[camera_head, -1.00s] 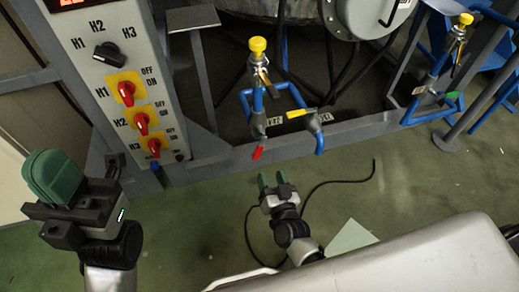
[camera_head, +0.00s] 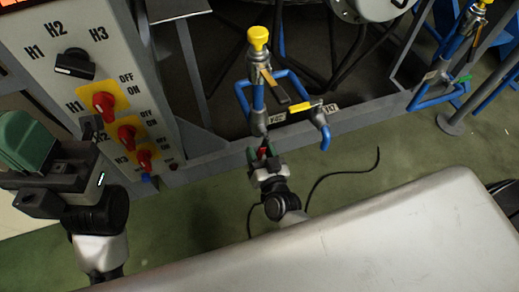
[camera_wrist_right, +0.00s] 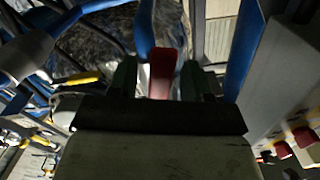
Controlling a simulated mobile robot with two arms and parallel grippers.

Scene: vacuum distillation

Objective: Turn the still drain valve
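A blue pipe assembly with a yellow knob (camera_head: 258,38) on top stands in the middle of the head view. Its left branch ends in a valve with a red handle (camera_head: 265,152). My right gripper (camera_head: 264,160) is at this handle, pointing up at it from below. In the right wrist view the red handle (camera_wrist_right: 162,72) lies between two green fingers (camera_wrist_right: 160,80), with a visible gap on the left side, so the gripper is open around it. My left gripper (camera_head: 28,140) is at the left edge, away from the valves; its finger gap does not show.
A yellow-handled valve (camera_head: 303,108) sits on the right branch, close to the red one. A control panel (camera_head: 75,45) with red switches stands at the left, near my left gripper. Green floor lies below, with a black cable.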

